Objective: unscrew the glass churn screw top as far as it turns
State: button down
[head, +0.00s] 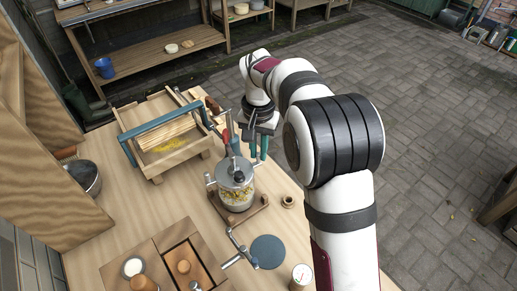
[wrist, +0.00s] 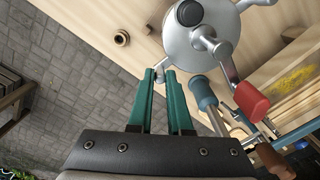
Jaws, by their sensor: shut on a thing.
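The glass churn (head: 237,199) holds pale yellow contents and stands upright on a wooden base (head: 262,209). Its round metal screw top (head: 236,172) sits on the jar and has lugs at its rim. My gripper (head: 257,160) is at the rim's far right. In the wrist view its green fingers (wrist: 160,72) are shut on a small metal lug of the screw top. The fingers mostly hide this lug, and the thread is hidden.
A wooden frame with blue bars (head: 127,152) stands behind and left of the churn. A small wooden ring (head: 288,202) and a grey disc (head: 268,252) lie to the right and in front. A divided wooden box (head: 117,277) is at front left.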

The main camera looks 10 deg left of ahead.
jog(key=shift+w+a, duration=0.1)
jog(key=shift+w, duration=0.05)
dwell(0.7)
jog(key=shift+w+a+n, duration=0.35)
jog(key=shift+a+n, duration=1)
jog(key=shift+n, duration=1.25)
jog(key=shift+w+a+n, duration=0.35)
jog(key=shift+a+n, duration=0.95)
jog(key=shift+n, duration=1.3)
jog(key=shift+w+a+n, duration=0.35)
jog(key=shift+a+n, duration=1)
jog(key=shift+n, duration=1.25)
jog(key=shift+s+a+n, duration=0.35)
jog(key=shift+a+n, duration=0.2)
jog(key=shift+n, duration=0.5)
jog(key=shift+s+a+n, duration=0.35)
jog(key=shift+a+n, duration=0.15)
jog(key=shift+n, duration=0.55)
jog(key=shift+s+a, duration=0.1)
jog(key=c, duration=0.8)
grip_release()
jog(key=shift+c, duration=0.2)
notch_tip(320, 180, up, 12)
